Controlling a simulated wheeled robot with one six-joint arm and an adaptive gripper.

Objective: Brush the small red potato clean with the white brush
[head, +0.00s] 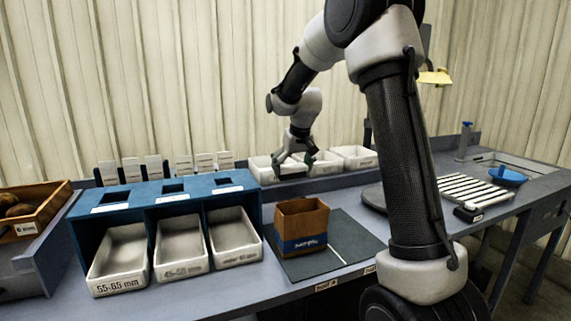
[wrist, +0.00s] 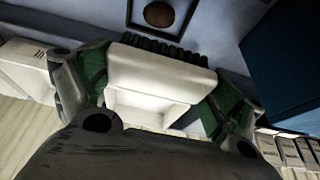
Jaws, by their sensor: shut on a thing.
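My gripper (head: 295,159) is above the row of white bins at the back of the bench in the head view. In the wrist view its green-padded fingers are shut on the white brush (wrist: 160,72), one on each side. The brush's black bristles (wrist: 165,48) point away from my palm. I cannot make out the potato or brush clearly in the head view.
A blue rack (head: 165,190) with white trays stands left of a cardboard box (head: 301,222) on a dark mat (head: 352,238). White bins (head: 354,157) line the back. A blue scoop (head: 508,177) and slatted rollers are at right. A wooden crate (head: 45,193) is at left.

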